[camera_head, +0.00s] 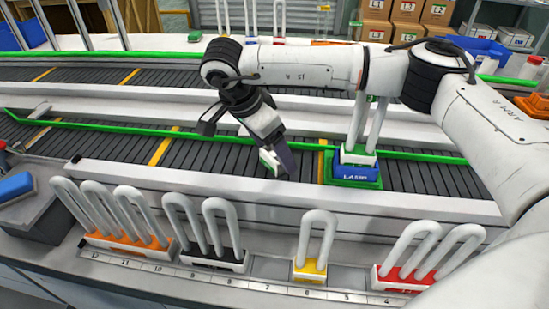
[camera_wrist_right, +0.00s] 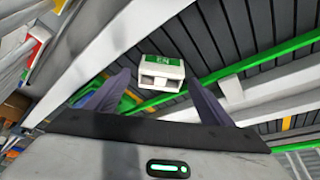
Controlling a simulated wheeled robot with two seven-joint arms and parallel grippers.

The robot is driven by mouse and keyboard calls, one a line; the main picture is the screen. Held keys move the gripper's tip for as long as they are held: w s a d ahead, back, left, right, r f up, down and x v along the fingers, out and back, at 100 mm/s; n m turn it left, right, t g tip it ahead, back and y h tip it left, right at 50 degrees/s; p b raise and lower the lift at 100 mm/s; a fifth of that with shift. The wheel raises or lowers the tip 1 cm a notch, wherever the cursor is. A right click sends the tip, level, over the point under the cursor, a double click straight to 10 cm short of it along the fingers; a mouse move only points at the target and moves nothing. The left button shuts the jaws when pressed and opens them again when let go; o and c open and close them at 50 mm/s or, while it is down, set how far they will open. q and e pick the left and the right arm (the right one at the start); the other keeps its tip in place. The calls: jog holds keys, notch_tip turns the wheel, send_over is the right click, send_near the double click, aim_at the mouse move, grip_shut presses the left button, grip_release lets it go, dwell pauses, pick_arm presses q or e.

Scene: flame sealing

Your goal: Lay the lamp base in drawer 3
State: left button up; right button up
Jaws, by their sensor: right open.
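A small white block with a green label, which looks like the lamp base (camera_wrist_right: 162,74), lies between the spread fingers of my right gripper (camera_wrist_right: 158,78) in the right wrist view. In the head view the lamp base (camera_head: 267,160) shows as a small white and green patch beside the fingers of my right gripper (camera_head: 277,165), low over the near conveyor. The gripper is open, and I cannot tell whether a finger touches the block. No drawer marked 3 can be made out. My left gripper is not in view.
A blue LAMP block (camera_head: 355,173) with upright white tubes sits on a green tray on the conveyor (camera_head: 215,160), right of the gripper. U-shaped tubes in orange (camera_head: 128,243), black (camera_head: 212,257), yellow (camera_head: 309,270) and red (camera_head: 402,279) holders line the front ledge. Boxes stand at the back.

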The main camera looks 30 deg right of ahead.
jog(key=shift+x, duration=0.95)
jog(key=shift+c, duration=0.4)
jog(key=c, duration=1.1)
jog(key=shift+r, duration=0.1)
jog(key=shift+c, duration=0.2)
